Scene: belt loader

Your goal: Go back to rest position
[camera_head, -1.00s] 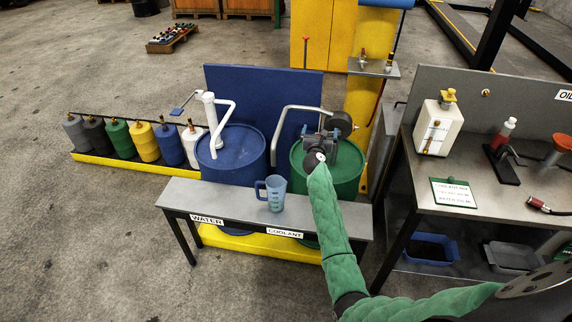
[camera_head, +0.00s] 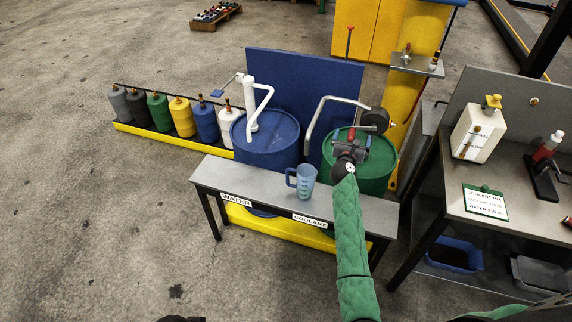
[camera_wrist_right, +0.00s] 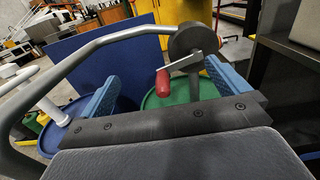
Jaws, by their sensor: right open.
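My right gripper (camera_head: 350,147) is over the front of the green drum (camera_head: 378,178), at the end of my green-sleeved arm. In the right wrist view the two blue fingers of the gripper (camera_wrist_right: 160,85) are spread wide, with nothing clamped between them. A red crank handle (camera_wrist_right: 162,83) shows between and beyond the fingers, apart from both, with the green drum top (camera_wrist_right: 180,95) below. My left gripper is not in view.
A blue measuring jug (camera_head: 304,183) stands upright on the grey bench (camera_head: 240,178), left of my right arm. A blue drum (camera_head: 268,150) with a white pump stands behind. A curved grey pipe (camera_head: 318,120) is close to the gripper. A worktable (camera_head: 455,185) stands right.

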